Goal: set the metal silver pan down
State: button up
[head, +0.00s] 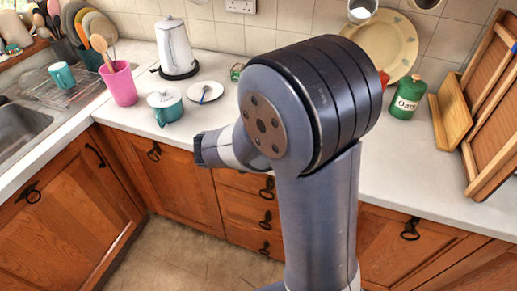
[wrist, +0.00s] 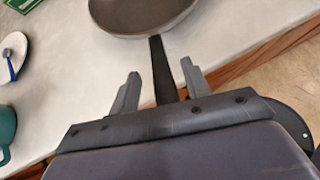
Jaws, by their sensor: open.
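The metal silver pan (wrist: 145,14) shows at the top of the wrist view, cut off by the frame. It has a dark grey inside and a pale rim, and appears to rest on the pale worktop. Its black handle (wrist: 162,72) points towards my gripper. My gripper (wrist: 160,76) is open, with one finger on each side of the handle and a visible gap on both sides. The far end of the handle is hidden behind the gripper body. In the head view my arm blocks the pan.
A teal pot (head: 167,108), a white plate with a spoon (head: 205,92) and a small green box (head: 236,72) stand on the worktop (head: 215,122). The worktop's front edge runs beneath my gripper. A green oats jar (head: 407,98) and wooden boards (head: 452,115) stand right.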

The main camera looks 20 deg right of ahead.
jog(key=v, duration=1)
jog(key=shift+s+a+r, duration=0.15)
